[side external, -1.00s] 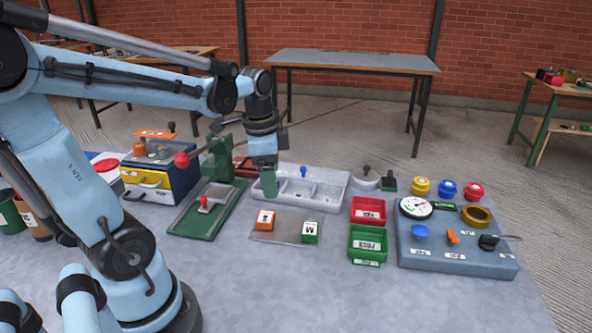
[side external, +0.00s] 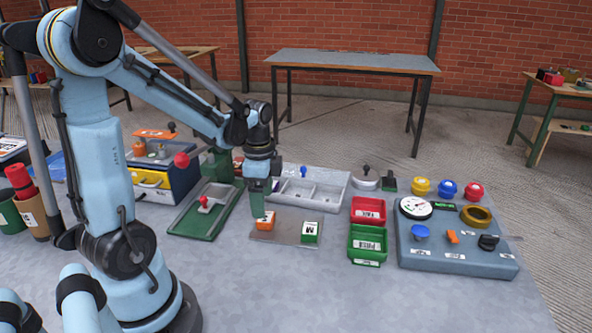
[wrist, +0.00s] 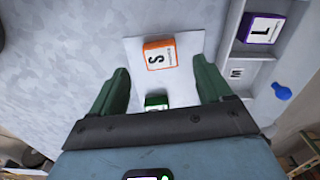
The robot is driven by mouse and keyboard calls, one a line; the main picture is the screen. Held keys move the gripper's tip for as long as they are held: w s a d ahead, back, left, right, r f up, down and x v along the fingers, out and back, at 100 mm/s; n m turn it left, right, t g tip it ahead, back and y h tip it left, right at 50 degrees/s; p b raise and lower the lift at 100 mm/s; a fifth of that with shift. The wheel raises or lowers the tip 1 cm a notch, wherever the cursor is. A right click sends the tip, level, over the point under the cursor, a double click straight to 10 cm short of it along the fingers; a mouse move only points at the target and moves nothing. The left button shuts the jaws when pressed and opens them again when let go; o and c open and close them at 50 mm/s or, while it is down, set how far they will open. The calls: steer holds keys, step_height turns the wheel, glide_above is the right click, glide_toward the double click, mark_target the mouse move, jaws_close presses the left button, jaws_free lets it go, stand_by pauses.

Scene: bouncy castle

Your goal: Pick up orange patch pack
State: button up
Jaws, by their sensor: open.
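The orange patch pack (side external: 265,222) is a small box with a white face, lying on a thin grey plate (side external: 285,240) on the bench. In the wrist view, the orange pack (wrist: 160,54) shows a letter S and lies ahead of the space between my fingertips. My gripper (side external: 259,208) is just above and slightly left of it in the side view. Its green fingers (wrist: 161,82) are spread apart in the wrist view, with nothing held. A green pack marked M (side external: 310,233) lies right of the orange one; in the wrist view the gripper body partly hides it.
A grey compartment tray (side external: 333,204) is behind the plate; the wrist view shows a purple pack marked L (wrist: 263,28) there. A green press (side external: 205,222) stands left. Red (side external: 368,203) and green (side external: 366,262) bins stand right. The bench front is clear.

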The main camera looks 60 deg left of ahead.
mark_target(266, 220)
steer(key=shift+w+d+f, duration=0.1)
steer(key=shift+w+f, duration=0.05)
steer(key=shift+f, duration=2.45)
steer(key=c, duration=1.1)
